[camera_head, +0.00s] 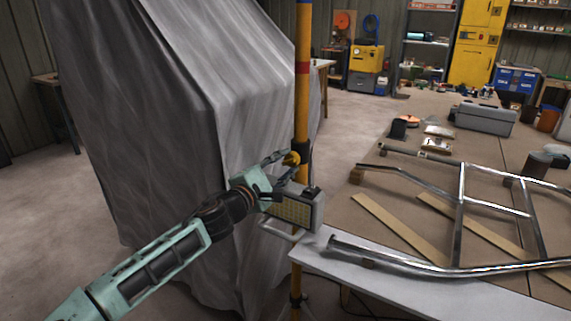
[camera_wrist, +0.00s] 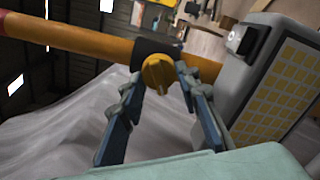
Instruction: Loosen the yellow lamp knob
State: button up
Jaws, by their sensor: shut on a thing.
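The yellow knob (camera_wrist: 160,73) sits on a black collar (camera_wrist: 148,47) around a yellow pole (camera_head: 302,95). In the wrist view, the fingers of my gripper (camera_wrist: 158,80) stand on either side of the knob. In the head view, the knob (camera_head: 291,158) shows as a small yellow spot at the tips of my gripper (camera_head: 285,162). My gripper is shut on the knob. The lamp (camera_head: 295,208), a grey box with a yellow gridded face, is beside the pole just below the collar; it also shows at the right of the wrist view (camera_wrist: 275,80).
A grey draped cover (camera_head: 180,110) stands behind my arm, close to the pole. A table (camera_head: 400,285) at the right bears a metal tube frame (camera_head: 462,195), wooden strips and a grey case (camera_head: 485,119). Shelves and a yellow cabinet (camera_head: 475,45) line the back.

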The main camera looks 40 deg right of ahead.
jog(key=o, duration=1.1)
jog(key=shift+o, duration=0.2)
jog(key=v, duration=1.2)
